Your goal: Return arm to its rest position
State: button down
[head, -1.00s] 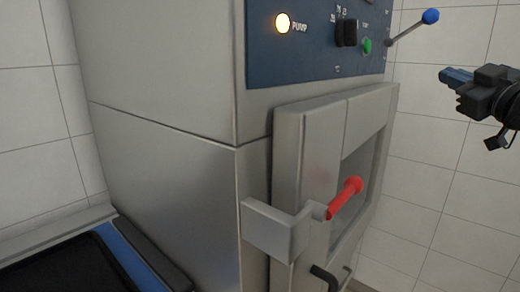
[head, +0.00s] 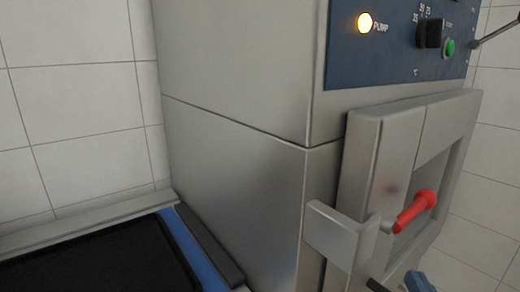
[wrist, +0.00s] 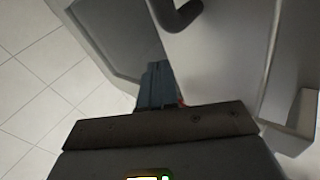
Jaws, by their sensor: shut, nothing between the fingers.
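My gripper (head: 420,282) shows only as blue fingertips at the bottom edge of the head view, below the red handle and in front of the oven's lower front. In the wrist view my gripper (wrist: 157,85) points ahead with its blue-grey fingers together and nothing visible between them. The rest of the arm is out of the head view. The oven (head: 235,120) is a steel cabinet with a thick framed door (head: 375,160). A red handle (head: 416,211) sticks out from the door's latch.
A dark curved handle (wrist: 182,14) is just ahead of the fingers in the wrist view. A blue panel (head: 395,45) carries a lit lamp (head: 365,23), a black knob (head: 431,34) and a green button (head: 449,48). A dark-topped surface (head: 100,262) lies lower left.

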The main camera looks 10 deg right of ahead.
jog(key=s+a+f+n+g+y, duration=0.1)
jog(key=s+a+f, duration=0.25)
jog(key=s, duration=0.25)
jog(key=s+a+f+n+y, duration=0.1)
jog(key=s+a+f, duration=0.25)
jog(key=s, duration=0.25)
jog(key=s+a+n+g+y, duration=0.2)
jog(key=s+n+y, duration=0.1)
jog(key=s, duration=1)
jog(key=shift+s+a+n+y, duration=0.35)
jog(key=shift+a+n+y, duration=0.05)
jog(key=shift+y, duration=0.2)
dwell(1.4)
